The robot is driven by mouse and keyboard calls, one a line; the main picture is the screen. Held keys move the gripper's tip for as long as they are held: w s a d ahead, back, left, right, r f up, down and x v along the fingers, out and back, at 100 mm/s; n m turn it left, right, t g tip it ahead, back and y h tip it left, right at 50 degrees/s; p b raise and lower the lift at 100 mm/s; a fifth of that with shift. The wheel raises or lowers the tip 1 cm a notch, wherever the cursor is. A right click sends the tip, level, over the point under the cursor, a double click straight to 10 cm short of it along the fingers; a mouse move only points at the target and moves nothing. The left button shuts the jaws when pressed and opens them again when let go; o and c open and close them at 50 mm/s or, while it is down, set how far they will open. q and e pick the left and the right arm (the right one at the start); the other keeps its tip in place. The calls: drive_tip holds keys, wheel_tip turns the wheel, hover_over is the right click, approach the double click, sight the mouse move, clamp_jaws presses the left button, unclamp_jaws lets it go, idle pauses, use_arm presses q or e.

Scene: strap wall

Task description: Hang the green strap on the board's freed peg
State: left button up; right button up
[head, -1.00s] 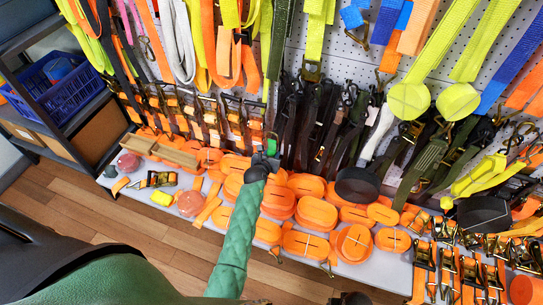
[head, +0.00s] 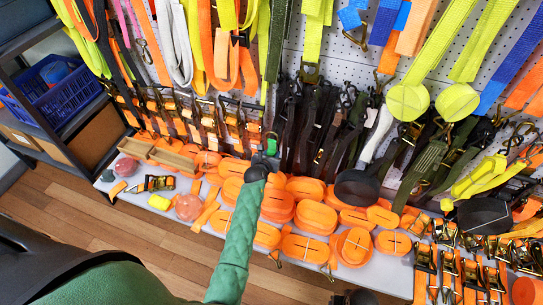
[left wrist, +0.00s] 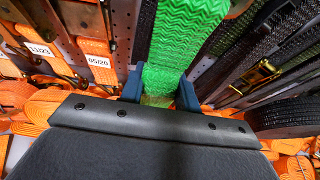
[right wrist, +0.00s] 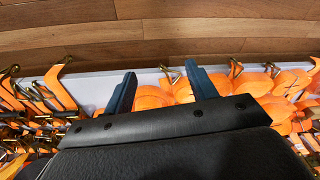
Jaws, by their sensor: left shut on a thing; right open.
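My left gripper (left wrist: 160,95) is shut on the green strap (left wrist: 185,40), a bright ribbed band. In the left wrist view the strap runs up from between the two blue fingers and out of the top edge. In the head view the left gripper (head: 264,163) is in front of the hanging dark straps, and only a small green patch of the strap (head: 271,147) shows. The white perforated board (head: 345,62) stands behind, largely covered by straps. I cannot make out which peg is free. My right gripper (right wrist: 160,72) is open and empty, above the shelf's front edge.
Orange coiled straps (head: 312,217) crowd the pale shelf (head: 375,272) below the board. Dark straps (head: 300,125) and ratchet buckles hang close around the left gripper. A blue basket (head: 45,88) sits in a rack at left. Wooden floor lies in front.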

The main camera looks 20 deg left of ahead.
use_arm(q)
drive_tip(key=shift+w+b, duration=0.5)
drive_tip(key=shift+w, duration=0.25)
drive_tip(key=shift+w+f+b, duration=0.1)
drive_tip(key=shift+w+b, duration=0.2)
drive_tip(key=shift+w, duration=0.4)
drive_tip(key=shift+f+b+x, duration=0.25)
drive_tip(key=shift+b+x, duration=0.35)
drive_tip(key=shift+x, duration=0.65)
use_arm(e)
wheel_tip(320, 180, up, 12)
drive_tip(key=shift+s+a+f, duration=0.15)
drive_tip(key=shift+s+f, duration=0.1)
drive_tip(key=shift+s, duration=0.15)
use_arm(q)
drive_tip(key=shift+s, duration=0.1)
use_arm(e)
drive_tip(key=shift+r, duration=0.1)
use_arm(q)
drive_tip(key=o, duration=1.1)
use_arm(e)
drive_tip(key=shift+r, duration=0.15)
